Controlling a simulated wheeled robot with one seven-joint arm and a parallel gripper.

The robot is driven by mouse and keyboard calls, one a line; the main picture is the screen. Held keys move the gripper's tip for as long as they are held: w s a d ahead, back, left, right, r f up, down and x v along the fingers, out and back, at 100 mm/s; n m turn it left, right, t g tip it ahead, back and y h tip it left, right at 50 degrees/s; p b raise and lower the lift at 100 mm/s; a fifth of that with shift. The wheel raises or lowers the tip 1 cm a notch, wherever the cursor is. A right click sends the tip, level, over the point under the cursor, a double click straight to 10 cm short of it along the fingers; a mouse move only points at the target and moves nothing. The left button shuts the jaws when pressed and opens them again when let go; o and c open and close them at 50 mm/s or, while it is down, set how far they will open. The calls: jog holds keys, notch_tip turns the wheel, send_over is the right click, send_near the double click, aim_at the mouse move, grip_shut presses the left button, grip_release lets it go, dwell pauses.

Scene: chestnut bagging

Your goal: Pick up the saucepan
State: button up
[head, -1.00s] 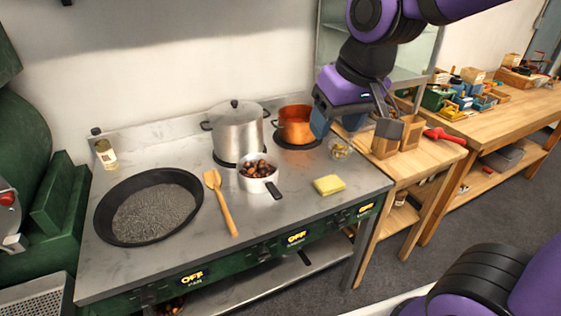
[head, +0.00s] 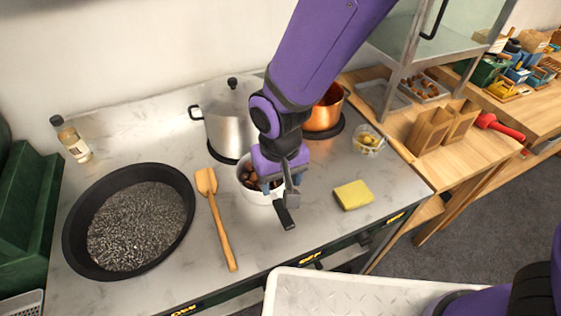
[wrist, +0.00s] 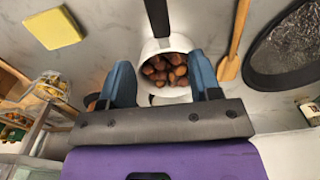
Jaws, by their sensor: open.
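The saucepan (head: 262,196) is small and white with a dark handle and holds several brown chestnuts. It stands on the steel counter, with its handle pointing toward the front edge. In the wrist view the saucepan (wrist: 153,48) shows beyond the fingertips, its black handle running to the top edge. My gripper (head: 280,188) is over the saucepan in the head view and hides part of its right side. In the wrist view my gripper (wrist: 165,75) has its two blue fingers apart, on either side of the pan's near part. I cannot tell whether they touch it.
A large steel pot (head: 228,128) and a copper pot (head: 327,112) stand behind. A wooden spatula (head: 219,225) and a wide black pan (head: 75,238) lie to the left. A yellow sponge (head: 353,195) and a small glass bowl (head: 367,143) are to the right.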

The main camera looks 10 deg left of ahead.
aim_at(279, 202)
jog(key=shift+w+f, duration=0.15)
jog(key=shift+f, duration=5.7)
jog(key=shift+a, duration=0.1)
jog(key=c, duration=1)
grip_shut()
jog(key=shift+r, duration=0.15)
